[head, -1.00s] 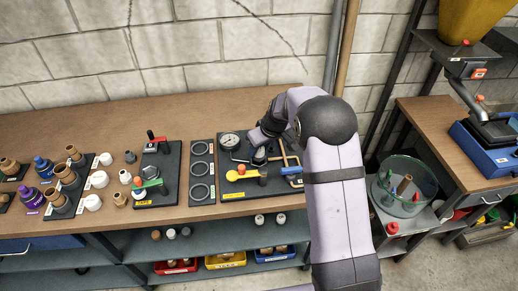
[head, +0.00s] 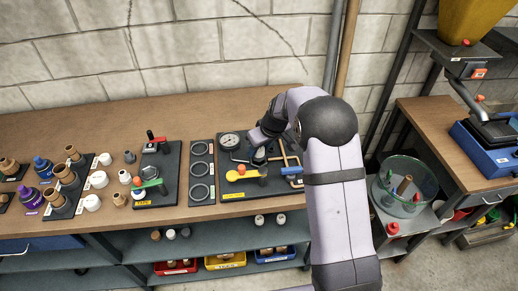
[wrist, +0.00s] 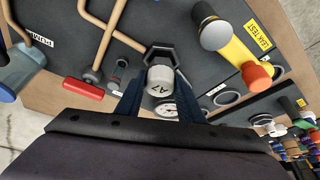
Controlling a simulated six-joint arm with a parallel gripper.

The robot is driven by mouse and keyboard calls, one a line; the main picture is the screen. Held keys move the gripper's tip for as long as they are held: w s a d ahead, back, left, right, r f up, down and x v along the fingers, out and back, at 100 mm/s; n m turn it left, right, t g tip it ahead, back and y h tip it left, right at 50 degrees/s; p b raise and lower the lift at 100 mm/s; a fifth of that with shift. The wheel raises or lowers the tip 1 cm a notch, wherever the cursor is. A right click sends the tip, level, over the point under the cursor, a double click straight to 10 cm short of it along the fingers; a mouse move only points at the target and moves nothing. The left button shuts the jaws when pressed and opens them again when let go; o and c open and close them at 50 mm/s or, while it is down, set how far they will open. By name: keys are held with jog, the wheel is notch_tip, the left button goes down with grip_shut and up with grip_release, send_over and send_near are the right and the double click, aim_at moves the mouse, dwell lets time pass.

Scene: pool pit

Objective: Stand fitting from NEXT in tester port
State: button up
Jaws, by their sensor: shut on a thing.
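My gripper (wrist: 158,92) is shut on a pale fitting marked A7 (wrist: 160,79), its fingers on either side of it in the wrist view. A dark six-sided piece (wrist: 161,54) shows right at the fitting's far end; I cannot tell whether it is the port or part of the fitting, nor whether the fitting is seated. In the head view my gripper (head: 261,150) is low over the black tester board (head: 225,191), right of the gauge (head: 230,141). The fitting is mostly hidden there. I cannot read a NEXT label.
A yellow leak-test lever (head: 243,174) lies close in front of my gripper. Copper pipes (wrist: 98,45) and a red handle (wrist: 83,89) are beside it. A board with several rings (head: 200,192) is to the left. A glass tank (head: 412,184) stands right of the bench.

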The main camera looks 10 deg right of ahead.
jog(key=shift+f+b, duration=1.1)
jog(key=shift+b, duration=0.1)
dwell(0.5)
jog(key=o, duration=1.2)
jog(key=shift+c, duration=0.2)
jog(key=shift+o, duration=0.6)
jog(key=shift+o, duration=1.4)
jog(key=shift+r+p, duration=2.55)
jog(key=shift+r, duration=1.5)
